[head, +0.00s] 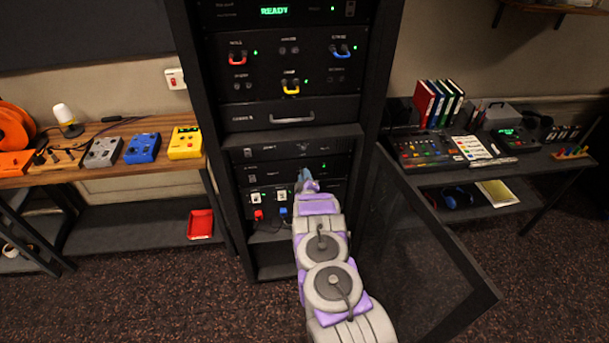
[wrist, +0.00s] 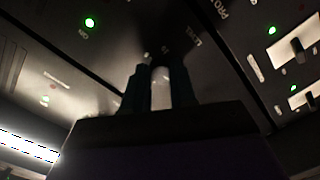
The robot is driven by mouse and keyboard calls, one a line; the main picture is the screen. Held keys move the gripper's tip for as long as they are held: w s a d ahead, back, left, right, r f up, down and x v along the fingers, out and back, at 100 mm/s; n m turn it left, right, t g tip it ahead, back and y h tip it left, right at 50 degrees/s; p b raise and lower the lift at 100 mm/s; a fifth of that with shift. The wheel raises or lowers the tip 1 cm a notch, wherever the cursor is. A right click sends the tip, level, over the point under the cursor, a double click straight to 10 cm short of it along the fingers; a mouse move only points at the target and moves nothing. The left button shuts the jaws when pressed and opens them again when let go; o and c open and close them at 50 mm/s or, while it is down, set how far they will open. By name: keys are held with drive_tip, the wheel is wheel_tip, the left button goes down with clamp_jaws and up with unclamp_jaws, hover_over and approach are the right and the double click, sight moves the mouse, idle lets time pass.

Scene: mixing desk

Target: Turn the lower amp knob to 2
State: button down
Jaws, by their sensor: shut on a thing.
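My gripper (head: 306,182) reaches into the lower part of the black rack in the head view, at the front of the amp units. In the wrist view its two dark fingers (wrist: 160,88) are upright against a dark panel, shut on the amp knob. The knob is mostly hidden between the fingers; a pale strip shows there. Its pointer and the number it is at cannot be read. The amp panel (wrist: 105,40) has a green light and small white lettering, partly legible. In the head view the arm covers the right part of the lower amp (head: 245,184).
The rack's glass door (head: 425,255) stands open at the right, close beside my arm. White switches (head: 256,197) and red and blue plugs sit left of the gripper. A desk with pedals (head: 143,148) is left; a desk with a mixer (head: 432,150) is right.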

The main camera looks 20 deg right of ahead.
drive_tip(key=shift+w+a+r+n+p, duration=0.1)
drive_tip(key=shift+a+r+n+p, duration=0.1)
drive_tip(key=shift+n+p, duration=0.3)
drive_tip(key=shift+n, duration=0.3)
drive_tip(key=c, duration=0.9)
unclamp_jaws()
drive_tip(key=shift+f, duration=0.15)
drive_tip(key=p+v, duration=0.1)
drive_tip(key=v, duration=1.6)
drive_tip(key=shift+f+p, duration=0.2)
drive_tip(key=shift+p, duration=0.15)
drive_tip(key=shift+s+a, duration=0.1)
drive_tip(key=shift+s, duration=0.15)
